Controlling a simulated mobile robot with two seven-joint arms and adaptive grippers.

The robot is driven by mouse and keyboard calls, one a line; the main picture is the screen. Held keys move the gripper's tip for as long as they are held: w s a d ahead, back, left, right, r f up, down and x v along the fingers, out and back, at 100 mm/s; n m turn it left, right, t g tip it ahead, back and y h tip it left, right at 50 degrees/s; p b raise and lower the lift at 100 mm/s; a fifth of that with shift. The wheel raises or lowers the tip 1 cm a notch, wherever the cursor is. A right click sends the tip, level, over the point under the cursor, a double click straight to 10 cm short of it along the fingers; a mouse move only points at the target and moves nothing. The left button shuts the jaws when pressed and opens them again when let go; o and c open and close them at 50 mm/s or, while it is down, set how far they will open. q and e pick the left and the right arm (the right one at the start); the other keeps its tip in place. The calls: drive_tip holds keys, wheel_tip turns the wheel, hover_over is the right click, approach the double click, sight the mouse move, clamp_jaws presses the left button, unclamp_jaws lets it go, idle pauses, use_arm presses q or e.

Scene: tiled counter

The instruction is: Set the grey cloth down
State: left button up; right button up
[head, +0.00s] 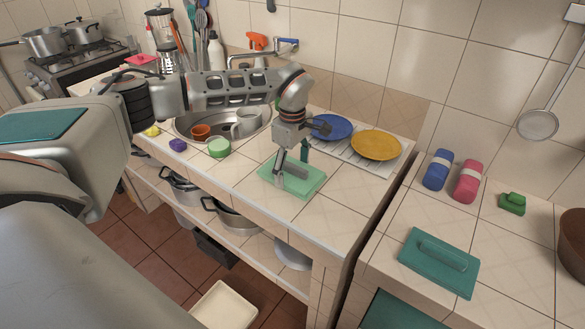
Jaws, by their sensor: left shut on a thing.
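My left gripper (291,167) points down over a light green rectangular board (312,184) near the counter's front edge. A small grey strip, which appears to be the grey cloth (293,171), lies between its fingers, and the gripper is shut on it. The cloth is low over the board; I cannot tell whether it touches. The fingers hide part of both. My right gripper is not in view.
Behind are a blue plate (332,127) and a yellow plate (376,145) on a rack. The sink (183,124) holds cups. A green bowl (219,147) and purple block (178,145) stand left. A teal lid (438,262) lies on the right counter.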

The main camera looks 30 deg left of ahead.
sight(293, 166)
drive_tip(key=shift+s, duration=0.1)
use_arm(q)
drive_tip(key=o, duration=1.1)
drive_tip(key=shift+f, duration=0.1)
drive_tip(key=shift+o, duration=0.2)
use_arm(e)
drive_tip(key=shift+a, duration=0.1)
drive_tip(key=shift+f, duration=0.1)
use_arm(q)
wheel_tip(293, 166, up, 11)
drive_tip(key=shift+f+b, duration=0.1)
drive_tip(key=shift+b, duration=0.45)
drive_tip(key=shift+r, duration=0.75)
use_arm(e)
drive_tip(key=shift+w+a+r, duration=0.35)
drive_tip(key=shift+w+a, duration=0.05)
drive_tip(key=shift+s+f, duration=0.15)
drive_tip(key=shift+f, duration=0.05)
